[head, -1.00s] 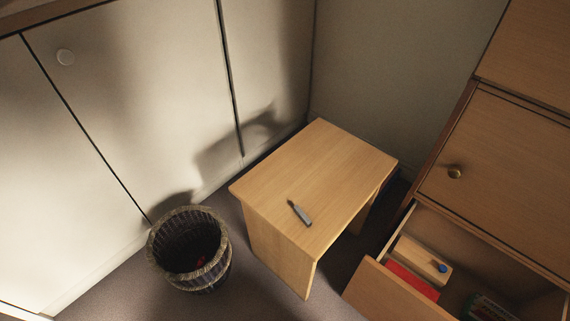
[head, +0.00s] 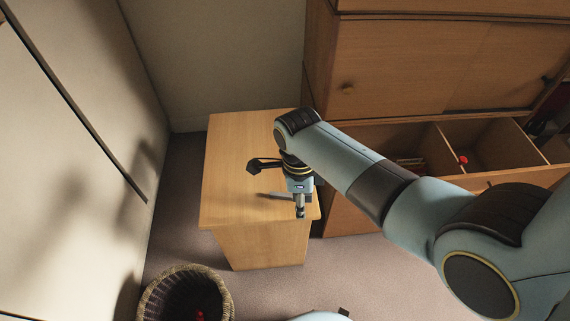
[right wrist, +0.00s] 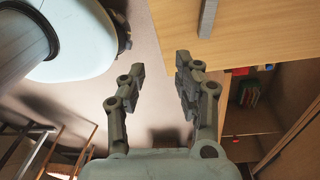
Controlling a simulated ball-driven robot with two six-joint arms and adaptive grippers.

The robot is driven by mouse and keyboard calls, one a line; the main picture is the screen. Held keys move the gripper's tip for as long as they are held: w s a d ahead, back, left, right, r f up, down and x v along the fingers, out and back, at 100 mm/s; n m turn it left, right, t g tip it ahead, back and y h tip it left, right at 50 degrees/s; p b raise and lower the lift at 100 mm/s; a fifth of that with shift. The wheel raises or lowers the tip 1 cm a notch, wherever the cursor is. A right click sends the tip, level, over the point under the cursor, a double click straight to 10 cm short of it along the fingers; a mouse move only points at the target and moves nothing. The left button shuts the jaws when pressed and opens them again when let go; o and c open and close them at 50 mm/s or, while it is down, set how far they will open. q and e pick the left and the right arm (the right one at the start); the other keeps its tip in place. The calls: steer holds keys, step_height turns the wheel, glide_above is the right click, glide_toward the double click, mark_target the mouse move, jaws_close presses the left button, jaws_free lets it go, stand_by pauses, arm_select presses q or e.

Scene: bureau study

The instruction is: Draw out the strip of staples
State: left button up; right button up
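A small grey, narrow object (head: 274,195) lies on the top of the low wooden table (head: 235,150). Part of it is hidden behind my right gripper in the head view, and I cannot tell whether it is the strip of staples. It also shows as a grey bar at the top of the right wrist view (right wrist: 207,18). My right gripper (head: 300,211) hangs at the table's front right edge. In the right wrist view its fingers (right wrist: 160,65) stand apart with nothing between them, short of the grey bar. My left gripper is not in view.
An open drawer (head: 400,140) with compartments, holding a red item (head: 463,160), juts from the wooden cabinet (head: 400,60) at right. A woven basket (head: 160,297) stands on the floor in front of the table. The table's left half is clear.

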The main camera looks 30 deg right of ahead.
mark_target(282, 194)
steer(key=shift+m+t, duration=0.3)
steer(key=shift+t, duration=0.3)
steer(key=w+r, duration=0.1)
steer(key=w, duration=0.1)
steer(key=w+r+b, duration=0.1)
steer(key=w, duration=0.1)
steer(key=w+a+r, duration=0.1)
steer(key=w, duration=0.2)
steer(key=shift+a+r+b, duration=0.1)
steer(key=shift+r+b, duration=0.2)
steer(key=shift+r, duration=0.05)
step_height(282, 194, down, 4)
steer(key=b, duration=0.4)
steer(key=shift+s+f, duration=0.15)
steer(key=shift+f, duration=0.05)
step_height(282, 194, down, 2)
steer(key=shift+f+b, duration=0.15)
steer(key=shift+b, duration=0.45)
steer(key=shift+f, duration=0.25)
steer(key=shift+c, duration=0.3)
jaws_close()
